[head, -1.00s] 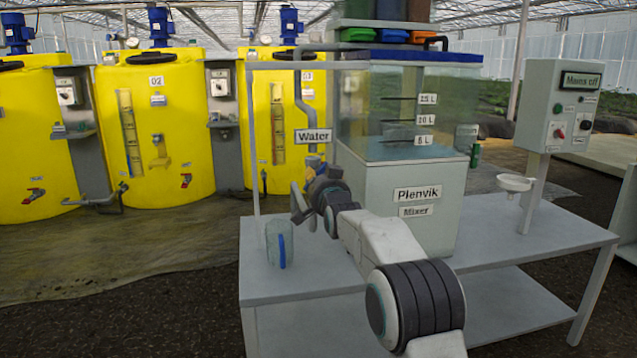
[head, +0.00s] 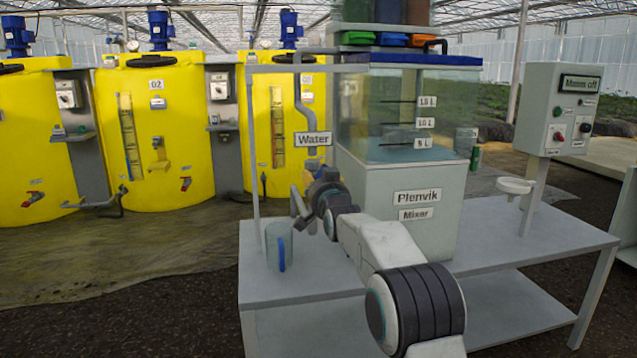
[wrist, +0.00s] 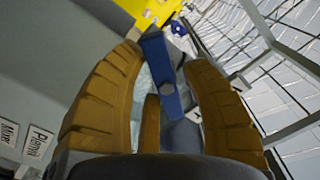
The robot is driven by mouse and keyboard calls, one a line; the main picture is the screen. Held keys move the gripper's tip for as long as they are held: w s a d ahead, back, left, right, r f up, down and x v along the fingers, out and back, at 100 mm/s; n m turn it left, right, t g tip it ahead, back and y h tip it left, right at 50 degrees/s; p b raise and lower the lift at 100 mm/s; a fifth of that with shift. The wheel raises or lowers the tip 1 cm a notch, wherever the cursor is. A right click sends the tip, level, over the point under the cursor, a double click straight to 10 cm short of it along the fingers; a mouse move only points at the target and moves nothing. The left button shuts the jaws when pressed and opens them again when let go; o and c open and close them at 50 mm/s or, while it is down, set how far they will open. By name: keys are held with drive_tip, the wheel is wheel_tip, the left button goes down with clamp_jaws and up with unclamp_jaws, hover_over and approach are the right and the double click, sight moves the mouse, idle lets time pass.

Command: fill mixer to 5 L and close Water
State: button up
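The Plenvik mixer (head: 408,205) carries a clear tank with 5, 10 and 15 L marks. Water (head: 405,153) lies low in it, close to the 5 L mark; I cannot tell if it is level with it. The Water sign (head: 313,139) hangs left of the tank, by the grey pipe. My gripper (head: 314,172) is below this sign. Firm contact is not visible. The gripper hides most of the valve in the head view.
A clear container (head: 279,246) with a blue strip stands on the table below left of my gripper. The control box (head: 562,110) reads "Mains off" at the right. A white bowl (head: 515,186) is on its post. Yellow tanks (head: 158,125) stand behind.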

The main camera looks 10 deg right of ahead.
drive_tip(key=shift+o, duration=1)
drive_tip(key=s, duration=1.2)
